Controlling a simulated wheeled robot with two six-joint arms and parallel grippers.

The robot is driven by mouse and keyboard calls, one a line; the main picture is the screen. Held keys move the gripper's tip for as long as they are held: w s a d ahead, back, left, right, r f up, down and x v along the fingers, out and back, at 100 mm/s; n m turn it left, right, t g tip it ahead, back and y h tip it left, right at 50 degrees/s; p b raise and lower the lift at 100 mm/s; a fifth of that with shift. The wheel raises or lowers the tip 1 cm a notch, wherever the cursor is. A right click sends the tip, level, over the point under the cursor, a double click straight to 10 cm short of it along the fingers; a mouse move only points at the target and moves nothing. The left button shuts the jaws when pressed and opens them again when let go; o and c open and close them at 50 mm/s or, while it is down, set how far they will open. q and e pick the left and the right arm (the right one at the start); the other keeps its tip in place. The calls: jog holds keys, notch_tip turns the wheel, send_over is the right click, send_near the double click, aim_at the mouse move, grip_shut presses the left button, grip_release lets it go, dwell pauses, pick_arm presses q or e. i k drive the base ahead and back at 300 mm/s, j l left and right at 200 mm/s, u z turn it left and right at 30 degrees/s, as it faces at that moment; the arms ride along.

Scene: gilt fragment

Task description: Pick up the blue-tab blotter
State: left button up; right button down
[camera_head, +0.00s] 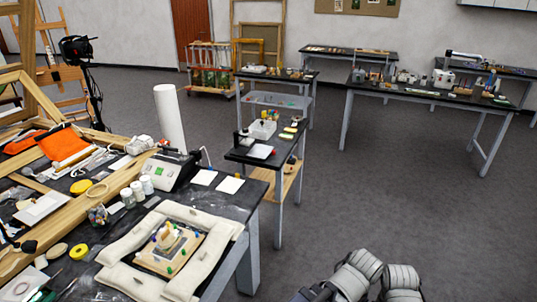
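I cannot make out a blotter with a blue tab anywhere in the head view. Two flat white sheets lie at the right edge of the near workbench, a left sheet (203,177) and a right sheet (230,185); no tab colour shows on them. Small pale flat pieces with green and yellow marks (287,133) lie on the dark side table, too small to tell what they are. Grey padded parts of my arms show at the bottom right edge. Neither gripper's fingertips are in view.
The near workbench (228,206) holds a board (150,262) with small coloured pieces, framed by cream cushions (195,216), plus jars and a grey device (168,172). A white roll (170,118) stands behind. Dark tables stand farther back. The grey floor (365,195) at centre right is clear.

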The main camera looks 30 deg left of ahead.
aim_at(204, 177)
jog(key=i+l+u, duration=0.15)
jog(key=i, duration=0.3)
jog(key=i+u, duration=0.15)
jog(key=i, duration=0.35)
jog(key=i+l+u, duration=0.2)
jog(key=i, duration=0.25)
jog(key=i+l+u, duration=1.1)
jog(key=i+j, duration=0.35)
jog(key=k+j+u, duration=0.05)
